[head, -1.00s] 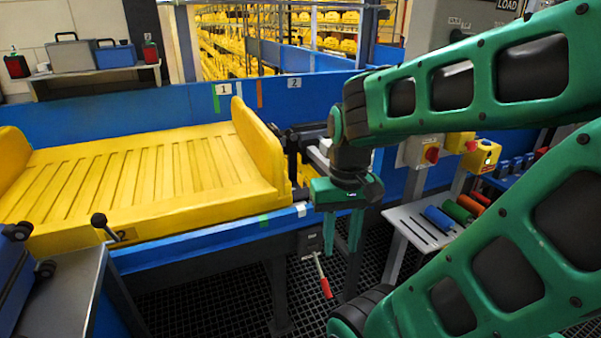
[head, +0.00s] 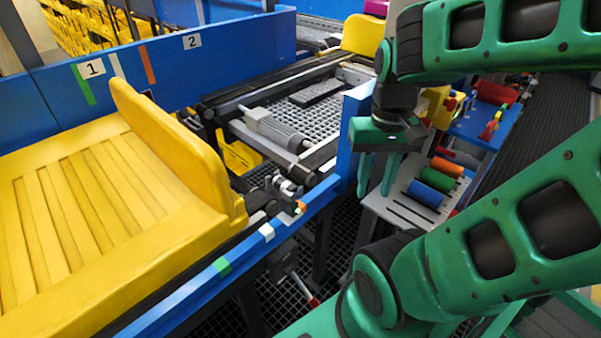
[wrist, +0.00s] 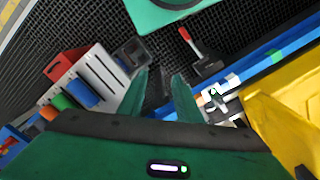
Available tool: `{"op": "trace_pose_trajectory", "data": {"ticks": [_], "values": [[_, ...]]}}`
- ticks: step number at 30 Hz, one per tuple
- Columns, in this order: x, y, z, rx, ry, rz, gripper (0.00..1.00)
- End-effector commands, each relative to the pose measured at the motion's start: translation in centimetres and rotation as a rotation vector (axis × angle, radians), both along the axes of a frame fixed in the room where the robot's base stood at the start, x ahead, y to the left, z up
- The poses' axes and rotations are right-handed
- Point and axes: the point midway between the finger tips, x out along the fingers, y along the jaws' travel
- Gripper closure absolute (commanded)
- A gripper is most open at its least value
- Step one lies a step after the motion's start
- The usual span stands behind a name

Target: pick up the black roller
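I cannot clearly make out a black roller in either view. Blue (head: 424,194), green (head: 437,180) and orange (head: 447,166) rollers lie side by side on a pale slotted rack (head: 395,208). My gripper (head: 376,192) points down, left of this rack in the head view, with its green fingers apart and nothing seen between them. In the wrist view my gripper (wrist: 160,92) also has a gap between its fingers. There the blue roller (wrist: 82,94) and the rack (wrist: 100,80) show to the left.
A yellow tray (head: 190,150) sits on the blue-edged conveyor at left. Right of it is an open gap with a grey motor (head: 275,130) and a grating. A red-handled lever (wrist: 197,50) hangs below the rail. A blue workbench (head: 475,125) stands beyond the rack.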

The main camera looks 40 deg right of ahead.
Motion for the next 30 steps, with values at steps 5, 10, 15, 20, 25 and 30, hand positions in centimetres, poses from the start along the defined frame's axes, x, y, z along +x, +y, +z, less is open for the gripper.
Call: {"op": "trace_pose_trajectory", "data": {"ticks": [5,10,15,20,25,30], "values": [[0.0,0.0,0.0,0.0,0.0,0.001,0.69],[0.0,0.0,0.0,0.0,0.0,0.001,0.69],[-0.8,-0.1,0.6,-0.005,-0.012,0.009,0.43],[2.1,-1.6,0.8,-0.038,0.005,0.067,0.43],[8.0,-2.7,0.3,-0.081,0.027,0.194,0.43],[14.5,-2.9,-1.5,-0.098,0.039,0.339,0.43]]}}
